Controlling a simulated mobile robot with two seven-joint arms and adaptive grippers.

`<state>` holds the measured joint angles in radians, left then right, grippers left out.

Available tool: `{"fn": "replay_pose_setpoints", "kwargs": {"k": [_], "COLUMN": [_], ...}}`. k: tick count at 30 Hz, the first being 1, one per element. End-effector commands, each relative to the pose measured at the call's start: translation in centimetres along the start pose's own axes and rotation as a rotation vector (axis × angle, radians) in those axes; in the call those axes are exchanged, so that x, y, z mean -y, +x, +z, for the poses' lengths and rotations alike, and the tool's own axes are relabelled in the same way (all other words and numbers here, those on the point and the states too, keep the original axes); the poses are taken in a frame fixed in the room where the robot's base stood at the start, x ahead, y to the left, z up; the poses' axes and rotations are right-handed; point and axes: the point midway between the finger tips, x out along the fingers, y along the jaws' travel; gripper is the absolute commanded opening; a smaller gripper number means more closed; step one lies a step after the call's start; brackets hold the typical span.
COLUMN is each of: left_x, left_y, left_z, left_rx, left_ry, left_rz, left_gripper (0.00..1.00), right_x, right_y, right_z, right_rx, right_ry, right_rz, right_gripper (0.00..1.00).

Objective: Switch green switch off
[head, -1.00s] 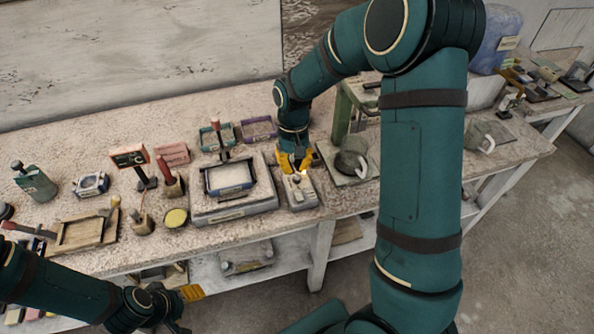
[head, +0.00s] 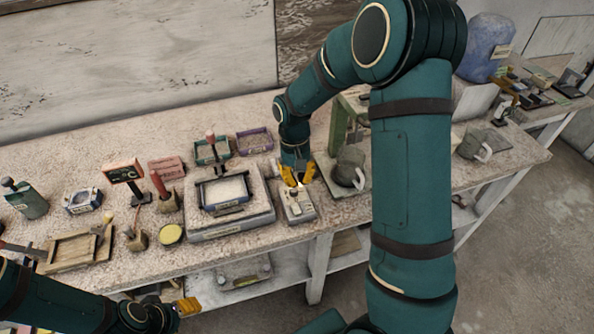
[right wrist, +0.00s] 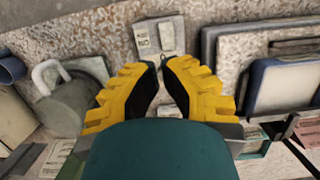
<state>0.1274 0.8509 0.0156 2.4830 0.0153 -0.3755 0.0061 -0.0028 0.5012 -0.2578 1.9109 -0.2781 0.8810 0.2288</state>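A small pale grey switch box (head: 298,207) sits on the bench, right of the framed tray. It also shows at the top of the right wrist view (right wrist: 158,36), with small dark marks on its face. I cannot make out a green switch on it or its position. My right gripper (head: 298,182) points down at the back edge of this box. In the right wrist view its yellow fingertips (right wrist: 161,62) are almost together, with nothing seen between them; contact with the box is unclear. My left gripper (head: 188,306) is low at the bench's front, its fingers partly hidden.
A framed tray on a grey base (head: 225,192) stands close left of the box. A grey mug (head: 348,168) under a green stand is close right. Red-handled tools, small trays and a wooden frame (head: 75,250) fill the left.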

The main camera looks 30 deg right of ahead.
Motion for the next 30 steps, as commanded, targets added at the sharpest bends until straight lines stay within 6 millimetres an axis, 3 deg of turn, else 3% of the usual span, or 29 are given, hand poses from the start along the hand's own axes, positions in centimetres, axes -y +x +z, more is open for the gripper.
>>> {"fn": "replay_pose_setpoints", "kwargs": {"k": [6,12,18,30], "left_x": [0.2,0.3,0.4,0.4], "left_y": [0.6,0.9,1.0,1.1], "left_z": [0.3,0.5,0.5,0.6], "left_rx": [0.006,0.009,0.011,0.011], "left_ry": [0.002,0.003,0.003,0.003], "left_rz": [0.001,0.001,0.001,0.001], "left_gripper": [0.57,0.57,0.57,0.57], "right_x": [0.0,0.0,0.0,0.0], "right_y": [4.5,7.5,8.7,8.9], "right_z": [0.0,0.0,0.0,0.0], "right_rx": [0.004,0.002,0.0,-0.005], "right_ry": [0.0,0.001,0.001,0.001], "right_rz": [0.001,0.0,0.0,0.0], "right_gripper": [0.0,0.0,0.0,0.0]}}
